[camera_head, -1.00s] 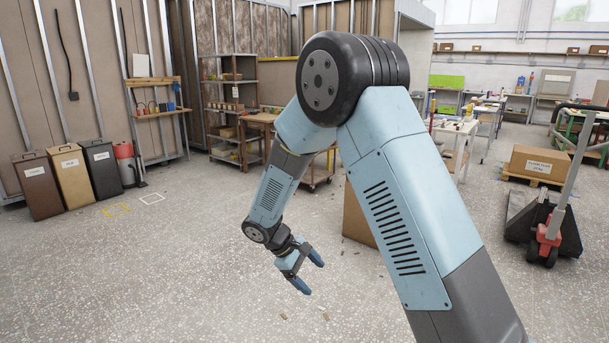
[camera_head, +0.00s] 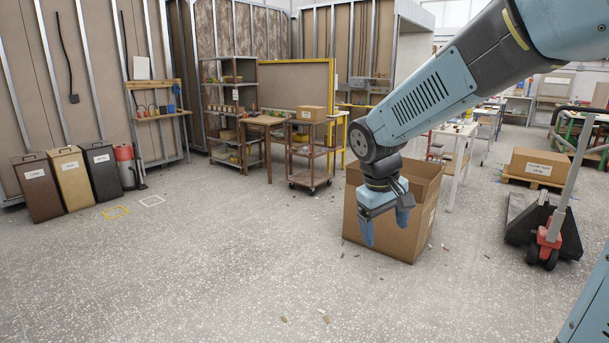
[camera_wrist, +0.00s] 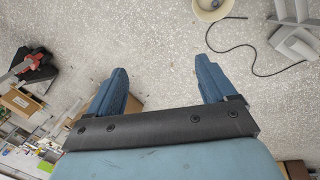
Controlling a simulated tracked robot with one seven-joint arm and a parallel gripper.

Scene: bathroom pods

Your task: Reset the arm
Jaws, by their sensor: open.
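My arm (camera_head: 425,100) reaches in from the upper right of the head view, bent at the elbow. My gripper (camera_head: 387,226) points down in front of a large open cardboard box on the floor and hides part of its front wall. Its two blue fingers are apart with nothing between them. In the wrist view, my gripper (camera_wrist: 162,82) also shows spread fingers, with only speckled floor between them.
The open cardboard box (camera_head: 415,215) stands on the floor with small scraps around it. A pallet jack (camera_head: 548,225) and a closed carton (camera_head: 540,165) are at the right. Three bins (camera_head: 70,180) stand at the left. A shelf cart (camera_head: 310,160) is behind.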

